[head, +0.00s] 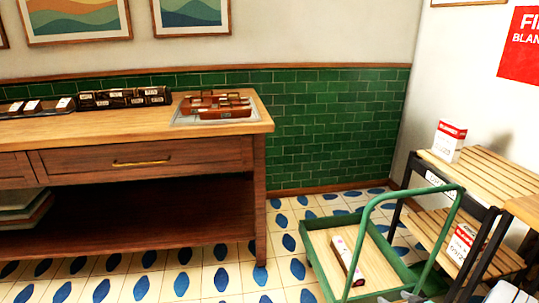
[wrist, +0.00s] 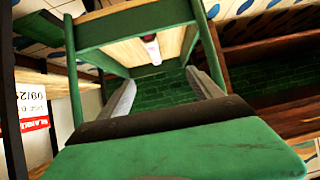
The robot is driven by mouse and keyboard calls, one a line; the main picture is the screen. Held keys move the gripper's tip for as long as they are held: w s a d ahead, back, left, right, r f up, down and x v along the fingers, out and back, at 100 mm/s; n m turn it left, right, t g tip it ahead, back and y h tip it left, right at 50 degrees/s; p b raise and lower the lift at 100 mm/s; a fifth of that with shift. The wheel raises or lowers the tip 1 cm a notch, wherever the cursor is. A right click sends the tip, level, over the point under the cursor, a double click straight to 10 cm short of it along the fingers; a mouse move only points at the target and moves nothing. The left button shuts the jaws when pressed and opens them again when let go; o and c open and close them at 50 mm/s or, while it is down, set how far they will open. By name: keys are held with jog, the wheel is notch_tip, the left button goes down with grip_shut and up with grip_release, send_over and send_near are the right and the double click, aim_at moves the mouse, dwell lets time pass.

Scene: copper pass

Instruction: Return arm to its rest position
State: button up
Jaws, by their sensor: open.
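My gripper (wrist: 163,88) shows in the wrist view as two pale grey fingers spread wide apart, with nothing held between them. It faces the green cart; the cart's green frame (wrist: 135,27) and wooden bed show beyond the fingers. In the head view, small pale parts at the bottom edge may be my arm, but I cannot tell. The rest of my arm is not visible there.
The green cart (head: 326,237) stands on the tiled floor with a white and dark red box (head: 347,260) in it. A slatted shelf (head: 486,168) at right holds red-and-white boxes (head: 449,141). A wooden counter (head: 100,131) with trays stands at left.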

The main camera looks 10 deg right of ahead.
jog(key=a+r+n+g+p, duration=0.1)
jog(key=a+r+g+p, duration=0.1)
jog(key=a+r+p, duration=0.6)
jog(key=w+a+r+g+y+p, duration=0.15)
jog(key=a+r, duration=0.35)
jog(key=r, duration=0.7)
jog(key=a+r+n+g+p, duration=0.1)
jog(key=a+r+g+p, duration=0.1)
jog(key=a+r+p, duration=0.6)
jog(key=s+a+r+m+g+h+p, duration=0.1)
jog(key=s+a+r+p, duration=0.4)
jog(key=s+r, duration=0.4)
jog(key=s+a+r+m+g+h+p, duration=0.1)
jog(key=s+a+r+p, duration=0.4)
jog(key=r, duration=1.1)
jog(key=s+a, duration=0.1)
jog(key=s, duration=0.2)
jog(key=shift+s+a+g+h+p, duration=0.35)
jog(key=shift+r, duration=0.1)
